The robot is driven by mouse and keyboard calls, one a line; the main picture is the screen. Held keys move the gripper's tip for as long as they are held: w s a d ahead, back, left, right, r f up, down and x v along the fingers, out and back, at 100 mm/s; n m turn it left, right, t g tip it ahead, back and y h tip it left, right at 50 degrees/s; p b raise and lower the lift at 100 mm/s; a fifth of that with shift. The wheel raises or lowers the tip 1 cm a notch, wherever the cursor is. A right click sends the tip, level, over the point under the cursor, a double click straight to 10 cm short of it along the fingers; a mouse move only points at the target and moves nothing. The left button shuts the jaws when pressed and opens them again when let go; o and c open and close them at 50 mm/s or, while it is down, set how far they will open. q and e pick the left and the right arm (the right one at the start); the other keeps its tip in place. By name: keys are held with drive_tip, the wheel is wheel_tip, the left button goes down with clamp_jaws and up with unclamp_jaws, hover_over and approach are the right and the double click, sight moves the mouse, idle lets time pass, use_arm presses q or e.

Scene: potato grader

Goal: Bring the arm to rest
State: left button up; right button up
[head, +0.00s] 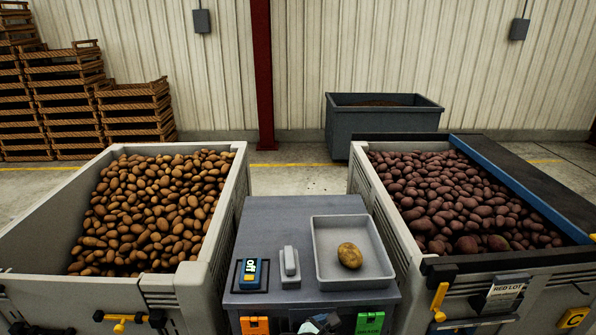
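Neither of my arms and neither of my grippers shows in the head view. A grey stand (262,222) is in the middle front. On its top a grey tray (328,228) holds one tan potato (349,255). A small grey device (289,268) lies left of the tray. A dark blue unit with a light display (250,273) lies further left.
A grey bin (222,215) of brown potatoes stands left, another bin (388,212) of reddish potatoes right, with a blue-edged dark board (520,190) along it. A dark container (383,125) stands behind. Wooden crates (135,110) are stacked back left. Open floor lies behind the stand.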

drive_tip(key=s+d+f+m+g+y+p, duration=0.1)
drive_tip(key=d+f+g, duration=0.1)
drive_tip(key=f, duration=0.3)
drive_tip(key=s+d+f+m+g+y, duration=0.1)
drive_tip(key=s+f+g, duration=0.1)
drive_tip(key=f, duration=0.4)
use_arm(q)
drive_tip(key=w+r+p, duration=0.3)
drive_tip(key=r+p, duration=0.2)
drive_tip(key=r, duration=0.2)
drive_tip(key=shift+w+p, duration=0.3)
drive_tip(key=shift+p, duration=0.05)
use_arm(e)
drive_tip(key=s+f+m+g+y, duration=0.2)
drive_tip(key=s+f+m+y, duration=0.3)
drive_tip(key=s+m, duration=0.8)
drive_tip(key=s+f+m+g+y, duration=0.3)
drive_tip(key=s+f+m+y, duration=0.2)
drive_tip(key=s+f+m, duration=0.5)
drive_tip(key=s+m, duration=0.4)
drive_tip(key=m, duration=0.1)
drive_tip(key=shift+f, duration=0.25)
